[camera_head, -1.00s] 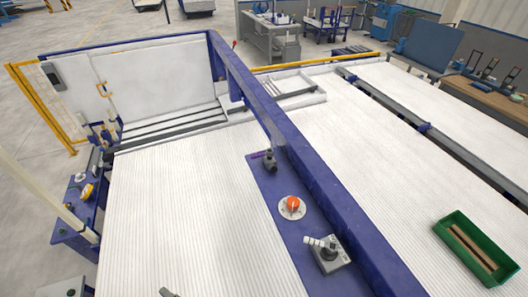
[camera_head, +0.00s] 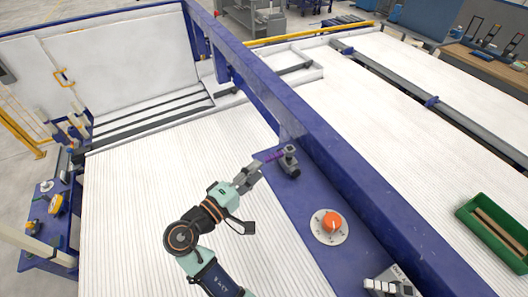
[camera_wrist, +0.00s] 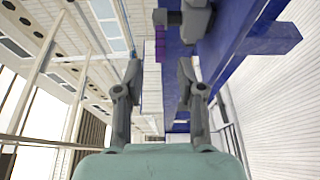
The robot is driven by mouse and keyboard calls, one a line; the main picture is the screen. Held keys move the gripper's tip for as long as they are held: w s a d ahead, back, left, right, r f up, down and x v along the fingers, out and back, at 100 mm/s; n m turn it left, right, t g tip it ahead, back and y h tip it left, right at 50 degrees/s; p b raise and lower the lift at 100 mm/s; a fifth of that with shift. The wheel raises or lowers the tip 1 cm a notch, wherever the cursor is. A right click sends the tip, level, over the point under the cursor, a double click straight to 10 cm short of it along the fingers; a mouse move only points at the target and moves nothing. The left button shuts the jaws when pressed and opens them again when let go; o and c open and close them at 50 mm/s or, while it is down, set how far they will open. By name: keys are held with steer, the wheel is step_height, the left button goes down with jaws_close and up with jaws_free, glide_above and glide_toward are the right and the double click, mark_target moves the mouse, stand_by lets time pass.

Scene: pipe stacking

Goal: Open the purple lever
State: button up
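The purple lever (camera_head: 270,156) sticks out to the left from a dark grey valve body (camera_head: 289,164) on the blue panel. In the wrist view the lever (camera_wrist: 159,44) is a narrow purple strip ahead of the gap between my fingertips, and the grey valve (camera_wrist: 190,20) is at the top. My gripper (camera_head: 256,170) is just left of the lever in the head view, close to its free end. In the wrist view my gripper (camera_wrist: 158,68) has its two fingers apart, with nothing held. I cannot tell whether the lever tip is between the fingers.
A long blue beam (camera_head: 320,140) runs just right of the valve. An orange knob (camera_head: 333,222) and a grey box with a white handle (camera_head: 388,286) are further along the blue panel (camera_head: 300,205). A green bin (camera_head: 490,250) lies to the right. The ribbed white surface (camera_head: 140,210) at left is clear.

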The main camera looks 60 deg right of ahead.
mark_target(273, 156)
steer(key=p+x, duration=0.1)
steer(key=x, duration=0.6)
steer(key=shift+s+d, duration=0.2)
steer(key=shift+s, duration=0.05)
jaws_close()
